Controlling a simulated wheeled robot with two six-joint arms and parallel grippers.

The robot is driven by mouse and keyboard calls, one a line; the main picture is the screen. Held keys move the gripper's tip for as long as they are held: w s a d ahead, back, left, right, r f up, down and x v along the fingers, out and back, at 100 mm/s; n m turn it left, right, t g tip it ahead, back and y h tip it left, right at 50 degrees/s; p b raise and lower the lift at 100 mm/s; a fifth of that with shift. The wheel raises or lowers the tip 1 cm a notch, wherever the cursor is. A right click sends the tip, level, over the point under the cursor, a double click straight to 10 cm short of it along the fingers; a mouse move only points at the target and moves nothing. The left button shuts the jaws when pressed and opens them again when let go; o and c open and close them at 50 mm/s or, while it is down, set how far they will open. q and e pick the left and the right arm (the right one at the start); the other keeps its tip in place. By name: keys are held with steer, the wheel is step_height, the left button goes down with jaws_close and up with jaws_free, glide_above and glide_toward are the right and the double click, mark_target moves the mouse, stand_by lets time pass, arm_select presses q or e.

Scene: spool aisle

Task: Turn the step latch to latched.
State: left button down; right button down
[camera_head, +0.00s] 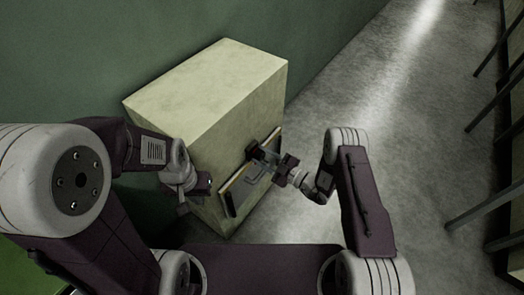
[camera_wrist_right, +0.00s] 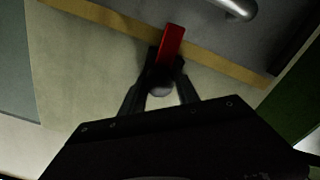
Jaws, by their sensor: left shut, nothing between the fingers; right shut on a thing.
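The step latch (camera_wrist_right: 172,45) shows in the right wrist view as a red bar lying across the tan edge strip of a grey panel. Its near end runs in between the fingertips of my right gripper (camera_wrist_right: 163,76), which is shut on it. In the head view my right gripper (camera_head: 262,156) is at the front face of a pale box, by the panel's upper edge, and hides the latch there. A rounded grey part sits between the fingers. My left gripper (camera_head: 203,186) is shut and empty beside the left part of the box front.
The pale box (camera_head: 205,85) stands against a green wall (camera_head: 90,50). Its front carries the grey panel (camera_wrist_right: 215,30) with a metal handle (camera_wrist_right: 238,8). Concrete floor (camera_head: 380,110) is open to the right, with dark metal legs (camera_head: 485,207) at the far right.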

steer(key=shift+w, duration=0.1)
stand_by(0.4)
steer(key=c, duration=0.9)
jaws_free()
steer(key=shift+f, duration=0.1)
steer(key=shift+d, duration=0.3)
steer(key=p+v, duration=0.2)
steer(key=v, duration=0.6)
steer(key=shift+s+d, duration=0.15)
steer(key=shift+s, duration=0.2)
